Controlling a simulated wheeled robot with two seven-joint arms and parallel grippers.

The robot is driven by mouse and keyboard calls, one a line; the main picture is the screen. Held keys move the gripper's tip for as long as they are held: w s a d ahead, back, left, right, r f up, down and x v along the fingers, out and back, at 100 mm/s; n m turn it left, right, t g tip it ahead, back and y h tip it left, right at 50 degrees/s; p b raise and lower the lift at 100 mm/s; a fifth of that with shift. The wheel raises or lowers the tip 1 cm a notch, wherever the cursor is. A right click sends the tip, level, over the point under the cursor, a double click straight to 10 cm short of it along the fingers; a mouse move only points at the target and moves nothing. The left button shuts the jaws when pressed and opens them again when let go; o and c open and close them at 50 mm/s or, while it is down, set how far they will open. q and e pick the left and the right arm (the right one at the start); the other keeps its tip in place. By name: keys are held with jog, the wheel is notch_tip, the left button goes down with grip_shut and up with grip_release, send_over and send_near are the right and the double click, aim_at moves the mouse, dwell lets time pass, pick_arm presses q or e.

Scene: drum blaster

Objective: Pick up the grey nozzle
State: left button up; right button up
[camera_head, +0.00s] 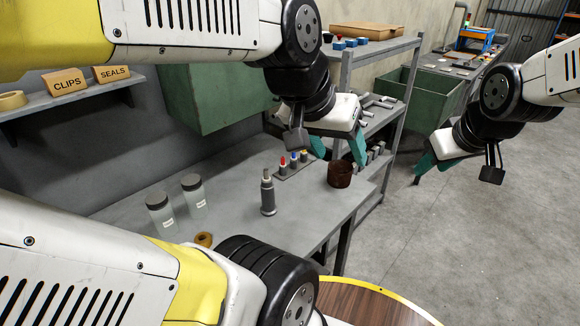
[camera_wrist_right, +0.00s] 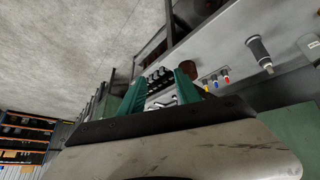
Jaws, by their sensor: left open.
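The grey nozzle (camera_head: 267,192), a dark grey upright cylinder with a narrower top, stands on the grey workbench (camera_head: 240,228). It also shows near the top right of the right wrist view (camera_wrist_right: 260,52). My left gripper (camera_head: 338,152) is open, with teal fingers apart and nothing seen between them. It is above the bench's right end, up and to the right of the nozzle. My right gripper (camera_head: 430,166) is off to the right, over open floor and clear of the bench. Its teal fingers stand wide apart in the right wrist view (camera_wrist_right: 160,92), with nothing held.
Two lidded jars (camera_head: 194,196) and a tape roll (camera_head: 203,240) are left of the nozzle. A rack with coloured tips (camera_head: 293,163) and a brown cup (camera_head: 340,174) are to its right. A metal shelf (camera_head: 393,118) stands behind. The bench front is clear.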

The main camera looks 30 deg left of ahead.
jog(key=w+a+f+n+y, duration=0.25)
jog(key=a+f, duration=0.25)
jog(key=a, duration=0.3)
jog(key=n+g+y, duration=0.4)
jog(key=n+y, duration=0.2)
jog(key=y, duration=0.2)
send_near(267, 172)
jog(key=x, duration=0.6)
jog(key=shift+d+f, duration=0.15)
jog(key=shift+a, duration=0.4)
jog(key=x, duration=0.7)
jog(key=shift+w+f, duration=0.25)
jog(key=shift+w, duration=0.05)
grip_shut()
